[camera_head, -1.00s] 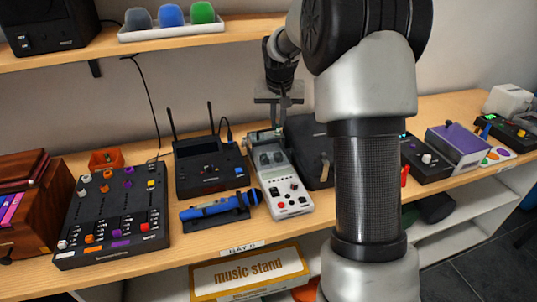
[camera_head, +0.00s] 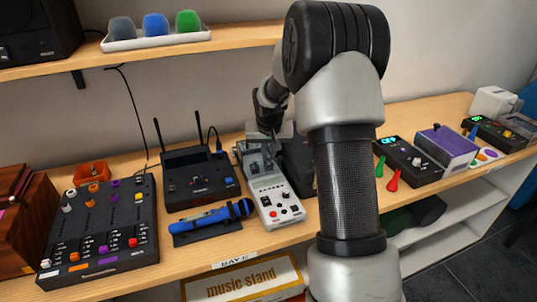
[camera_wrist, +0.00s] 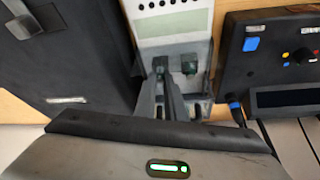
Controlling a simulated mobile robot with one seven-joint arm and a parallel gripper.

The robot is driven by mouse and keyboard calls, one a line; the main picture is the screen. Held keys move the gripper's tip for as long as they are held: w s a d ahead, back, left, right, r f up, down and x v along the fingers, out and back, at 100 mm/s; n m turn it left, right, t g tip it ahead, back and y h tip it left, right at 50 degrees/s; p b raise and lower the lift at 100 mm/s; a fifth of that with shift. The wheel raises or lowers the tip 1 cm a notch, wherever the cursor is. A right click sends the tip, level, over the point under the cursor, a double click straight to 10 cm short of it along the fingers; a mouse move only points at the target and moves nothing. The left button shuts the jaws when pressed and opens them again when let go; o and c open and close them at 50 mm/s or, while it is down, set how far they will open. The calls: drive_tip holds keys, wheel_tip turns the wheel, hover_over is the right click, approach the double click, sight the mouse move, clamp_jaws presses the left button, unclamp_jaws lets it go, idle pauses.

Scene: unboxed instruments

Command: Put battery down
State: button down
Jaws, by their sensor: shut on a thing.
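My gripper (camera_head: 269,146) is low at the far end of a light grey instrument (camera_head: 274,199) with knobs and buttons on the shelf. In the wrist view its narrow dark fingers (camera_wrist: 168,85) are close together over that end of the instrument (camera_wrist: 172,20). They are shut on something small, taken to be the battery. The battery itself is hidden by the fingers and cannot be made out in either view. Whether it touches the instrument cannot be told. A small dark green block (camera_wrist: 189,63), perhaps a knob, shows beside the fingers.
A mixer (camera_head: 98,232) is further left. An upper shelf (camera_head: 160,47) runs behind.

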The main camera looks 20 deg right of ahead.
drive_tip(key=shift+f, duration=0.1)
drive_tip(key=c, duration=1.8)
unclamp_jaws()
drive_tip(key=shift+c, duration=0.2)
